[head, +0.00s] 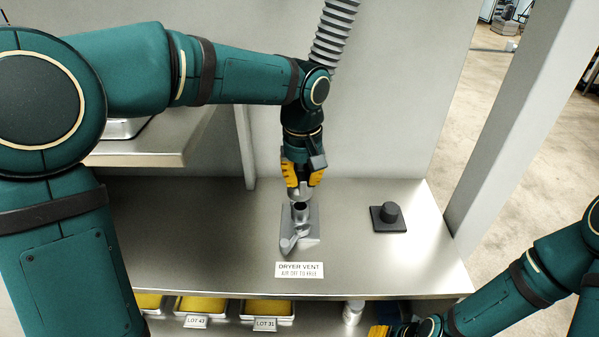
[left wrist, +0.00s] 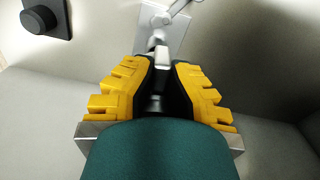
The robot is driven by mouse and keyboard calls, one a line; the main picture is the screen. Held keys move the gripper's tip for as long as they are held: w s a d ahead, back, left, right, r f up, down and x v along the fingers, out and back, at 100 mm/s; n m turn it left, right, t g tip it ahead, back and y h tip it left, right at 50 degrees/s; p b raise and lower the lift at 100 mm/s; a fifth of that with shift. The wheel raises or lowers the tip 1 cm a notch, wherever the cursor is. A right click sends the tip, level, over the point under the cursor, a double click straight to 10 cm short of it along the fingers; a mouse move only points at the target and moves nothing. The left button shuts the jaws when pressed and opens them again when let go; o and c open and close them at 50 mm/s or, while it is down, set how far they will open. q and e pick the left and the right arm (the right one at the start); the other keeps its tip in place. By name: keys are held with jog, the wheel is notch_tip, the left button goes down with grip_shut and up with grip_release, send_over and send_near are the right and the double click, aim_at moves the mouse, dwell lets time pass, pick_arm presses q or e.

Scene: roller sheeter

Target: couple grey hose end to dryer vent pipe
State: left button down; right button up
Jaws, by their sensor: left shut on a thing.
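The dryer vent pipe (head: 300,211) stands upright on a grey plate on the metal bench, with a lever (head: 290,243) at its front. My left gripper (head: 302,180) is directly above it, pointing down, shut on the grey hose end (head: 300,194). The hose end is just above the pipe mouth; I cannot tell whether they touch. The ribbed grey hose (head: 334,35) runs up behind my left arm. In the left wrist view, my left fingers (left wrist: 160,65) close around a pale metal part, with the vent's plate (left wrist: 178,37) beyond. My right gripper (head: 382,331) is partly cut off at the bottom edge.
A dark round cap on a square base (head: 390,216) stands to the right on the bench. A "DRYER VENT" label (head: 299,270) is at the bench's front. Lot-labelled yellow trays (head: 205,305) and a pale cylinder (head: 353,313) are below. A grey post (head: 520,120) rises at right.

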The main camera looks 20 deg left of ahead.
pick_arm(q)
jog(key=shift+d+r+n+p, duration=0.25)
jog(key=shift+r+n+p, duration=0.15)
jog(key=shift+r, duration=0.15)
jog(key=shift+w+f+b, duration=0.1)
jog(key=shift+f+b, duration=1.35)
jog(key=shift+f, duration=0.6)
pick_arm(e)
jog(key=shift+f, duration=0.7)
pick_arm(q)
jog(key=shift+f+b, duration=1.6)
jog(key=shift+f, duration=0.85)
pick_arm(e)
jog(key=shift+f, duration=1.6)
pick_arm(q)
jog(key=c, duration=1.1)
grip_release()
jog(key=shift+o, duration=0.2)
notch_tip(320, 180, up, 12)
jog(key=shift+r, duration=0.1)
